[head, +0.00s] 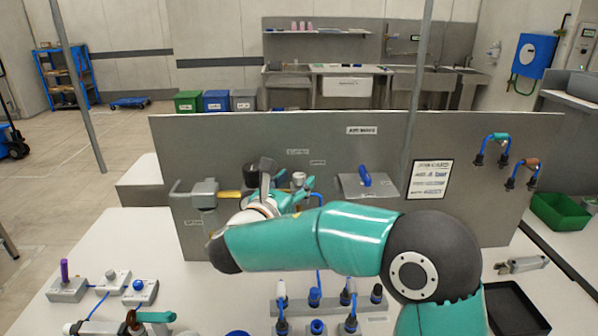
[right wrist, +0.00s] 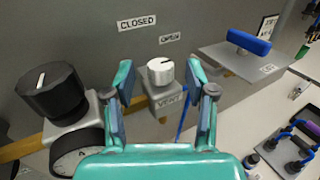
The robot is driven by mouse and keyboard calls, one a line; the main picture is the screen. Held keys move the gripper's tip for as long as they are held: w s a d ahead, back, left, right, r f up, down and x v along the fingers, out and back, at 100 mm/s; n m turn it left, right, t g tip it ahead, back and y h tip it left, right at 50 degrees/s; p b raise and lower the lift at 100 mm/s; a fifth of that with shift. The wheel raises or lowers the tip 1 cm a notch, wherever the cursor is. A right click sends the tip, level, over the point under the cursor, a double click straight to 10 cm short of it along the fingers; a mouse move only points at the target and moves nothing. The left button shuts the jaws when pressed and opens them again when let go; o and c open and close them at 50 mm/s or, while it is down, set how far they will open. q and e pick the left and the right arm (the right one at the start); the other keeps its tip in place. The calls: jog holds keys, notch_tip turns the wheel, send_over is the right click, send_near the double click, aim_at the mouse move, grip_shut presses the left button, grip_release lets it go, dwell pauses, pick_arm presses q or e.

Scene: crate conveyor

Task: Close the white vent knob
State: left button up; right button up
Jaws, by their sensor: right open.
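The white vent knob (head: 299,178) sits on a small grey block on the grey panel. In the right wrist view the knob (right wrist: 160,72) is between the two fingers, and its block reads "VENT". A short dark mark shows on its face. An "OPEN" label (right wrist: 171,39) is just above it and a "CLOSED" label (right wrist: 138,21) is further up and left. My right gripper (right wrist: 161,84) is open, with a gap between each finger and the knob. It also shows in the head view (head: 297,184), partly hidden by my arm. My left gripper is not in view.
A large black knob (right wrist: 48,92) and a round gauge (right wrist: 74,150) stand close to the left of my right gripper. A plate with a blue handle (head: 365,177) is to the right. Several blue connectors (head: 315,297) stand on the table below my arm.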

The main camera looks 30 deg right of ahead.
jog(key=shift+x, duration=1.4)
jog(key=shift+c, duration=0.2)
grip_shut()
